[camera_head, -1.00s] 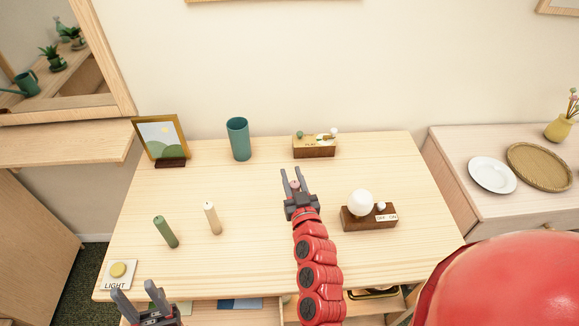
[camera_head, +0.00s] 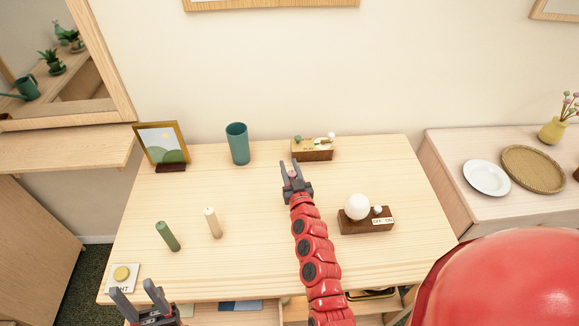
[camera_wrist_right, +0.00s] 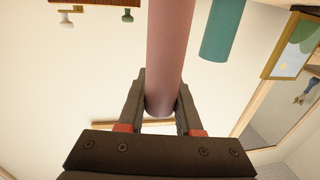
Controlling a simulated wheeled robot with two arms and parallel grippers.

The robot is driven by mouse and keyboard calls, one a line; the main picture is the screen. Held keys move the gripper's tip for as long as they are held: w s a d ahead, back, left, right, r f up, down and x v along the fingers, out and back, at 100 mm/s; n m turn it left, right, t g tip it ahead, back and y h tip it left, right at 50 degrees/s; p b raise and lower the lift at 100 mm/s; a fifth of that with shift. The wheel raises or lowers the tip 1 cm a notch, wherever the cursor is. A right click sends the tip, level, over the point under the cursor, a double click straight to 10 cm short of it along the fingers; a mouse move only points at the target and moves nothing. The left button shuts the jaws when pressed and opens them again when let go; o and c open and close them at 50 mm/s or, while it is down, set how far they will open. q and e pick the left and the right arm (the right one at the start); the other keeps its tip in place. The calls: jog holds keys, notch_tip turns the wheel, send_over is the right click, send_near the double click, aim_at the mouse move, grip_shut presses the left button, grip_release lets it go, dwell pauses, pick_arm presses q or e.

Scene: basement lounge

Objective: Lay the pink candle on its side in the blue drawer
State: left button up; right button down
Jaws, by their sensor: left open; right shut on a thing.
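The pink candle (camera_wrist_right: 167,55) is in the jaws of my right gripper (camera_wrist_right: 160,95), its rounded end between the fingers in the right wrist view. In the head view the right gripper (camera_head: 291,172) is over the back middle of the table, and the candle is mostly hidden between its fingers. My left gripper (camera_head: 138,296) is open and empty at the table's front left edge. Below the front edge, a flat blue patch (camera_head: 240,305) shows inside an open drawer space; most of it is hidden by the tabletop.
A light switch (camera_head: 122,278) lies front left.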

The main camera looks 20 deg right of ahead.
jog(key=shift+f, duration=0.1)
jog(key=c, duration=1)
grip_release()
jog(key=shift+f, duration=0.1)
jog(key=shift+c, duration=0.2)
jog(key=o, duration=0.5)
jog(key=shift+c, duration=0.2)
